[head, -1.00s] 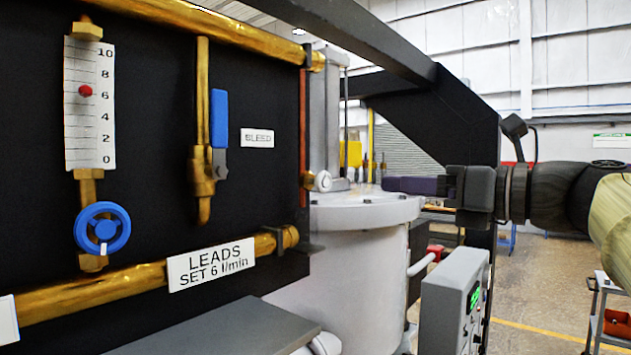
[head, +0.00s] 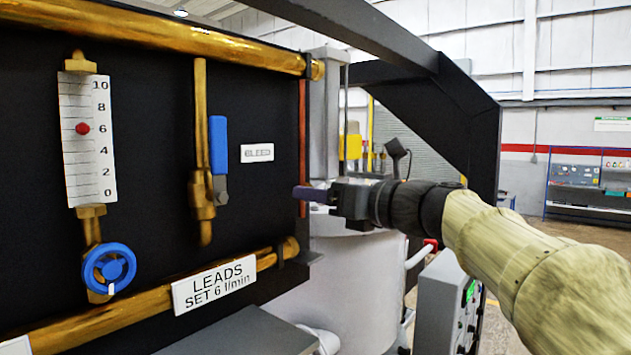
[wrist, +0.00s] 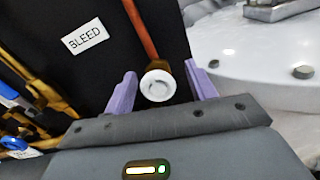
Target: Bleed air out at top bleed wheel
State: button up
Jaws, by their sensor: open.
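A small round white knob (wrist: 158,86) with a brass collar sits at the lower end of a copper tube (wrist: 140,30) in the wrist view. The tube also shows in the head view (head: 302,140), where my gripper hides the knob. My gripper (head: 299,192) is open, its purple fingers pointing left at the panel edge. In the wrist view its fingers (wrist: 161,78) stand apart on either side of the knob; contact cannot be told. The BLEED label (head: 257,153) is left of the tube, beside a brass valve (head: 201,190) with an upright blue lever (head: 218,150).
A flow gauge (head: 88,140) with a red ball near 6 and a blue handwheel (head: 109,268) is at the left. A brass pipe (head: 130,302) carries the LEADS sign (head: 214,284). The white vessel (head: 360,285) and a dark beam (head: 370,35) are close to my arm.

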jog(key=shift+x, duration=0.95)
jog(key=shift+s, duration=0.25)
jog(key=shift+c, duration=1.4)
jog(key=shift+d, duration=0.1)
jog(key=c, duration=0.7)
jog(key=shift+n+b, duration=0.3)
jog(key=n+b, duration=1.2)
jog(key=n, duration=0.7)
jog(key=shift+b, duration=0.4)
